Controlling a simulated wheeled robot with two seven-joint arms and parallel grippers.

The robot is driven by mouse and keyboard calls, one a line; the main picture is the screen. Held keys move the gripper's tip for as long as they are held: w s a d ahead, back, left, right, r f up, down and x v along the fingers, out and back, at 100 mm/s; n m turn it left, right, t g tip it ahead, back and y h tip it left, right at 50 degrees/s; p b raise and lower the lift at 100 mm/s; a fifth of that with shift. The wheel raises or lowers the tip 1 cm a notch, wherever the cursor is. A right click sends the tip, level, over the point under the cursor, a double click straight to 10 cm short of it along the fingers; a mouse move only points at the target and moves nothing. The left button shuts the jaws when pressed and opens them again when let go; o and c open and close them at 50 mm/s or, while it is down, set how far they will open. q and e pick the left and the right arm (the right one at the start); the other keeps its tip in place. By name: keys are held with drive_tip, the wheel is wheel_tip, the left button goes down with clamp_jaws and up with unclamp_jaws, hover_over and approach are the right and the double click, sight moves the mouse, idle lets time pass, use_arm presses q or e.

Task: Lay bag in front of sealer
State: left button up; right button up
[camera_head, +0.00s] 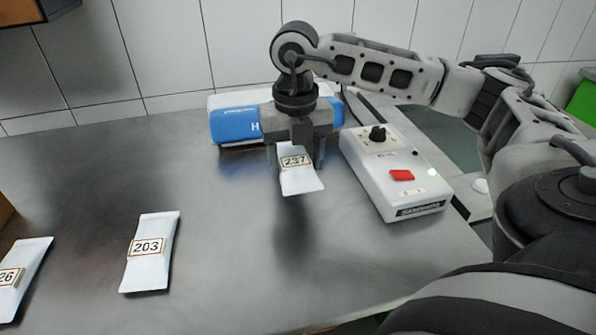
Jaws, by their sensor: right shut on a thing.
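My right gripper (296,155) is shut on a white bag labelled 237 (300,182) and holds it above the metal table, with a shadow below it. The blue and white sealer (232,126) stands behind the gripper, near the wall, and is partly hidden by it. A white control box (392,178) with a black knob and a red switch is just right of the gripper. My left gripper is not in view.
A bag labelled 203 (150,252) and a bag labelled 26 (20,279), cut by the frame edge, lie on the table (225,240) at left. A brown box edge (5,211) shows at far left. The table's middle front is clear.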

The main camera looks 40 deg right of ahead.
sight(299, 161)
drive_tip(key=f, duration=0.2)
drive_tip(key=d+f, duration=0.1)
drive_tip(key=shift+w+f, duration=0.25)
drive_tip(key=shift+f, duration=0.4)
drive_tip(key=shift+f, duration=0.15)
drive_tip(key=o, duration=1.1)
wheel_tip(299, 161, up, 12)
drive_tip(key=shift+r, duration=0.15)
